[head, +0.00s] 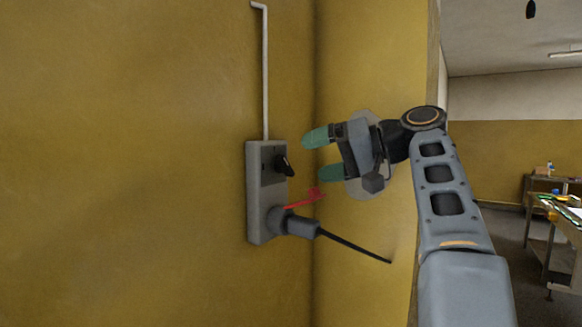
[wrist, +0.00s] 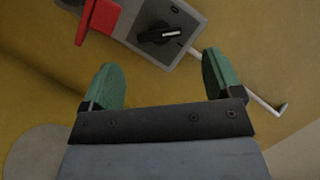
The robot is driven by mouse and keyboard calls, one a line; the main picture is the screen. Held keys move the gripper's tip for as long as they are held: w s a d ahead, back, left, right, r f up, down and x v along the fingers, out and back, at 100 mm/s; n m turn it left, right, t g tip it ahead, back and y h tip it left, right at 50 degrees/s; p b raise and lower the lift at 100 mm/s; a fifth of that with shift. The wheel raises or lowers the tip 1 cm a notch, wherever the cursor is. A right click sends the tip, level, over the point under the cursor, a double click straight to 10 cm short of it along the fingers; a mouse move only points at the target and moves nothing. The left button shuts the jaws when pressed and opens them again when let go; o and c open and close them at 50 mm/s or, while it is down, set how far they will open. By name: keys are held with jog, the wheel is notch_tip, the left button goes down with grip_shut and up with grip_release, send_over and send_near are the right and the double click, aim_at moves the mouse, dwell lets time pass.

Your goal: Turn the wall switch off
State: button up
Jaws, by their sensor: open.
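The wall switch is a grey box (head: 254,212) on the yellow wall, with a black rotary knob (head: 284,165) on its upper part. In the wrist view the knob (wrist: 160,34) has a pale line along its handle and lies ahead of my gripper, between the directions of the two fingers. My gripper (head: 316,155) has green fingertips and is open and empty. It is to the right of the box, apart from the knob. In the wrist view the open fingers (wrist: 162,82) show a clear gap between them.
Below the knob, a grey plug (head: 300,226) with a black cable (head: 355,245) sticks out of the box. A red lever (head: 303,200) is just above the plug. A white conduit (head: 265,75) runs up the wall. Tables (head: 555,225) stand far off at right.

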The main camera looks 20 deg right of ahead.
aim_at(284, 166)
jog(key=x, duration=0.6)
jog(key=shift+w+a, duration=0.15)
jog(key=shift+a, duration=0.1)
jog(key=shift+c, duration=0.4)
jog(key=c, duration=0.8)
jog(key=shift+c, duration=0.2)
